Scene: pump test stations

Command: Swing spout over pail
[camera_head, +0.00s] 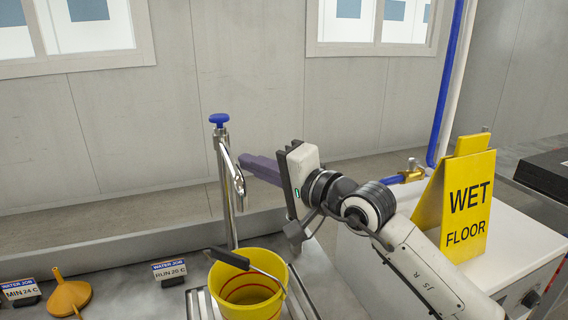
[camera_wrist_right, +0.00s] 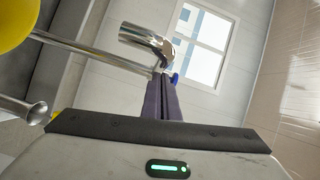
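The chrome spout (camera_head: 233,174) curves off an upright chrome pipe (camera_head: 224,215) with a blue knob (camera_head: 219,119) on top. Its outlet points down, above the yellow pail (camera_head: 247,298) in the picture; I cannot tell whether it is straight over the opening. The pail stands in front of the pipe and also shows in the right wrist view (camera_wrist_right: 12,22). My right gripper (camera_head: 250,164) is at spout height, right of it, its purple fingers shut together. In the right wrist view the fingertips (camera_wrist_right: 162,84) overlap the spout (camera_wrist_right: 146,39); contact is unclear. My left gripper is not in view.
A yellow wet-floor sign (camera_head: 463,205) stands right of my right arm, by a brass valve (camera_head: 412,170) on a blue pipe. An orange funnel (camera_head: 68,295) and small label stands (camera_head: 170,271) are on the bench at left. The pail's dark handle grip (camera_head: 228,258) is over its rim.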

